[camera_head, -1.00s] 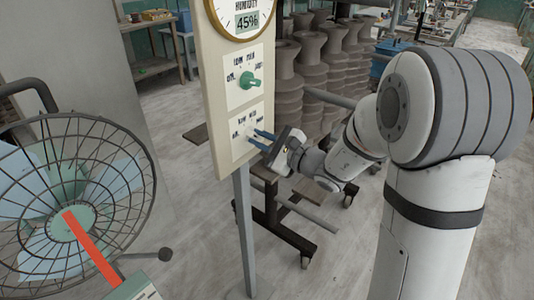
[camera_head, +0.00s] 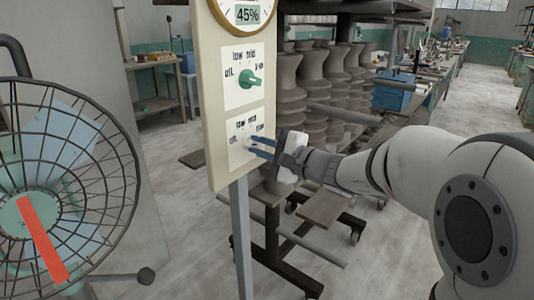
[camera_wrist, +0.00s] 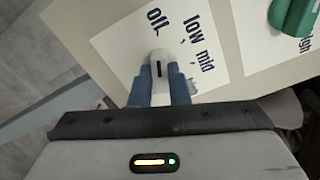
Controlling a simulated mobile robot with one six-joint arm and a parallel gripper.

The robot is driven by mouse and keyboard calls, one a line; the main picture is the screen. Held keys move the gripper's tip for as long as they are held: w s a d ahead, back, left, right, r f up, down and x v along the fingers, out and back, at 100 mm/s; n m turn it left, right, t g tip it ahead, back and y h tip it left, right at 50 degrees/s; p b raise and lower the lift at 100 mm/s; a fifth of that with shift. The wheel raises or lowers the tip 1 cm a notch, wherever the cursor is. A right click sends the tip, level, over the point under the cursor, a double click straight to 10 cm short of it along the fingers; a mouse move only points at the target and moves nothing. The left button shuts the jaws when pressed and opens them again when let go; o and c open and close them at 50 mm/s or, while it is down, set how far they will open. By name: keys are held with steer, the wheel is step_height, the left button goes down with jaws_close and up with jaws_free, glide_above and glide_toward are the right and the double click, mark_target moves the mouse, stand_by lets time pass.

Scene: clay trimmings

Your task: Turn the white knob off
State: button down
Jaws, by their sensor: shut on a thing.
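The white knob (camera_wrist: 160,62) sits on the lower white label plate of an upright cream panel (camera_head: 219,120). In the wrist view it has a short dark mark and lies between my two blue fingers, which are shut on its sides. Its marked end points up in that view, toward the "off" print; the exact setting is hard to tell. In the head view my gripper (camera_head: 263,145) reaches the panel from the right, and the knob (camera_head: 247,142) is partly hidden by the fingers. My gripper also shows in the wrist view (camera_wrist: 160,85).
A green knob (camera_head: 250,81) is on the plate above, under a humidity dial (camera_head: 246,14) reading 45%. A caged fan (camera_head: 65,200) stands at the left. A dark rack (camera_head: 275,235) with grey clay pieces (camera_head: 318,85) is behind my arm.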

steer(key=shift+r, duration=0.15)
steer(key=c, duration=1.4)
jaws_free()
steer(key=shift+a, duration=0.1)
steer(key=v, duration=0.7)
steer(key=shift+s+d, duration=0.25)
steer(key=shift+d, duration=0.05)
